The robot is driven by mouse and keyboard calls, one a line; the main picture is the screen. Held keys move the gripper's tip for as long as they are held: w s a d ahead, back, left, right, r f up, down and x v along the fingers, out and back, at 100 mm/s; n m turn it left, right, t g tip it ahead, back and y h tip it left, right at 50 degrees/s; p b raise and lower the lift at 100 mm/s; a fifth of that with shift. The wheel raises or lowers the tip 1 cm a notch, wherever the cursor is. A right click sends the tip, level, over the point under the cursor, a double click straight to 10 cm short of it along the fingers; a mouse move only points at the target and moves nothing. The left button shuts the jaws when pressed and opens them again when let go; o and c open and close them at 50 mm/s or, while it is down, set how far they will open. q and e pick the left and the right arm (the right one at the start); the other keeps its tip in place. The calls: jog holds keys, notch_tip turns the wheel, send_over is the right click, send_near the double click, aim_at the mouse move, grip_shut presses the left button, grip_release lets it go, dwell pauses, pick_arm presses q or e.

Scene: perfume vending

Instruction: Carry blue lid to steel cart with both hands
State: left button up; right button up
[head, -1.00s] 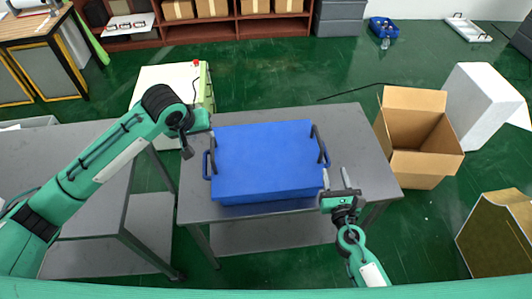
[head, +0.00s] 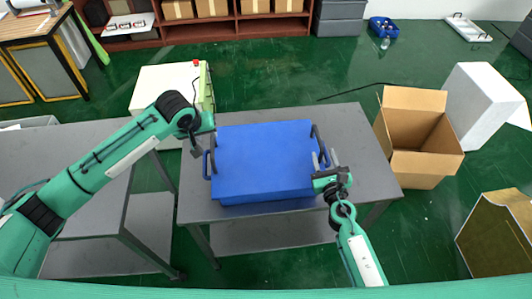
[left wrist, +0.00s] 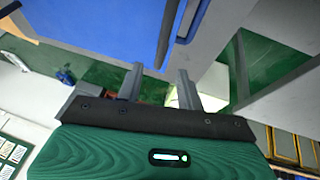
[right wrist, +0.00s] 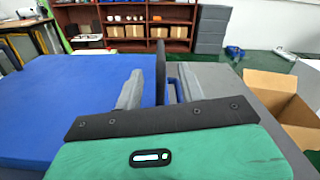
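The blue lid (head: 262,160) lies flat on a grey metal table (head: 355,125) in the middle of the head view. It has a dark handle on its left side (head: 208,165) and another on its right side (head: 317,135). My left gripper (left wrist: 159,74) is open and empty beside the lid's left end; the lid's blue edge and handle show above its fingers in the left wrist view. My right gripper (head: 326,160) is open at the right handle. In the right wrist view the handle (right wrist: 161,68) stands between its spread fingers.
Another grey metal surface with a lower shelf (head: 150,225) stands at the left; I cannot tell which one is the steel cart. An open cardboard box (head: 420,140) stands on the floor right of the table. A pale cabinet (head: 160,90) stands behind.

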aim_at(212, 140)
pick_arm(q)
jog(key=x, duration=0.7)
jog(key=shift+f, duration=0.1)
pick_arm(e)
jog(key=w, duration=0.7)
jog(key=shift+a, duration=0.4)
pick_arm(q)
grip_shut()
pick_arm(e)
grip_shut()
